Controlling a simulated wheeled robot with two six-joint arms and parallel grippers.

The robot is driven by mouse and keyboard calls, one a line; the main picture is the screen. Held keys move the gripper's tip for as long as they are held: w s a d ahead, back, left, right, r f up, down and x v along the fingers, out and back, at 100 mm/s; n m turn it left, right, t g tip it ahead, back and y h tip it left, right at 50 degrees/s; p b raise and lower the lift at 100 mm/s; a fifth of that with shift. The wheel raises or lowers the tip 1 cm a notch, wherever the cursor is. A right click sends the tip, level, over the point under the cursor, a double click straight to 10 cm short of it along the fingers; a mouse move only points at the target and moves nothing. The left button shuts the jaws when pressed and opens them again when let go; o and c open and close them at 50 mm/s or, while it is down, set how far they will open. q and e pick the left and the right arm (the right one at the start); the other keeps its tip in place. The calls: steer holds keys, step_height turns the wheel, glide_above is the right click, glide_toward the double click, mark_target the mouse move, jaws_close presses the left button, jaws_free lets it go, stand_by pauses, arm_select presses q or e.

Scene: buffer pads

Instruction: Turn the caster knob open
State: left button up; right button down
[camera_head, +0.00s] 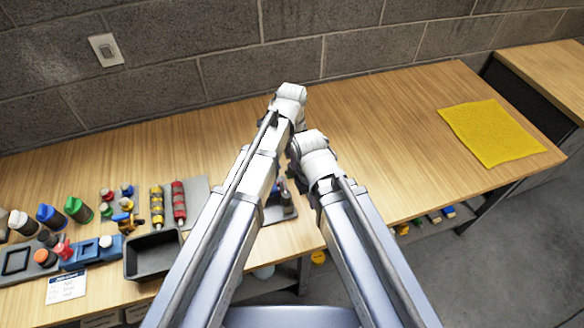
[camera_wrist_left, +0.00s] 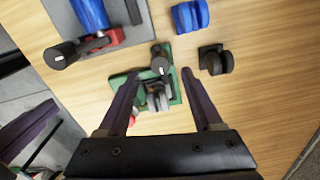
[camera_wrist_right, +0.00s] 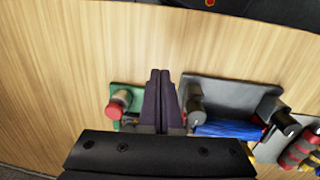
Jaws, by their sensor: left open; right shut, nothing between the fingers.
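In the left wrist view, a green fixture (camera_wrist_left: 174,88) on the table holds a grey-black caster wheel (camera_wrist_left: 158,100). A black knob (camera_wrist_left: 160,66) stands at its upper end, and a red piece (camera_wrist_left: 132,121) shows at its lower left. My left gripper (camera_wrist_left: 160,73) is open, its fingers on either side of the fixture in the picture; contact cannot be told. In the right wrist view, my right gripper (camera_wrist_right: 160,73) is shut and empty. My arms hide the fixture in the head view.
A grey plate with a blue cylinder (camera_wrist_left: 88,14) and black knob (camera_wrist_left: 58,55) lies beside the fixture. Loose blue (camera_wrist_left: 190,15) and black (camera_wrist_left: 216,60) casters stand nearby. A black tray (camera_head: 153,256) is at left, a yellow mat (camera_head: 492,132) at right. The right tabletop is mostly clear.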

arm_select(q)
step_height(320, 180, down, 5)
steer(key=b, duration=0.3)
steer(key=shift+r+b, duration=0.15)
steer(key=shift+b, duration=0.2)
arm_select(e)
step_height(320, 180, down, 5)
steer(key=shift+r, duration=0.15)
arm_select(q)
jaws_close()
